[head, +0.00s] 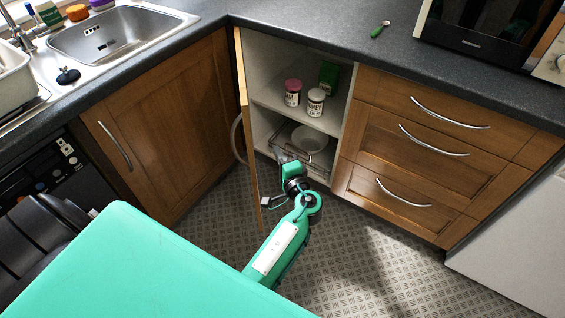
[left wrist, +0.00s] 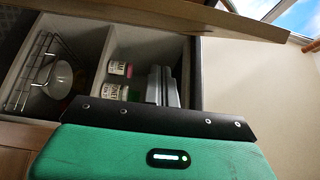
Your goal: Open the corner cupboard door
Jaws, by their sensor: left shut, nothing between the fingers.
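The corner cupboard door (head: 246,100) stands open, hinged on the left and seen almost edge-on in the head view. Its curved metal handle (head: 236,140) shows on the left, outer side. In the left wrist view the door (left wrist: 170,17) is a wooden band along the top. My left gripper (head: 281,155) is at the cupboard opening, right of the door on its inner side, and apart from the handle. Its fingers (left wrist: 163,86) are shut and empty in the left wrist view. My right gripper is not in view.
Inside the cupboard are a pink-lidded jar (head: 292,92), a white-lidded jar (head: 315,101), a green box (head: 328,76) and a white bowl (head: 309,139) in a wire rack. Drawers (head: 405,150) with protruding handles stand right of the opening. The patterned floor (head: 345,245) in front is clear.

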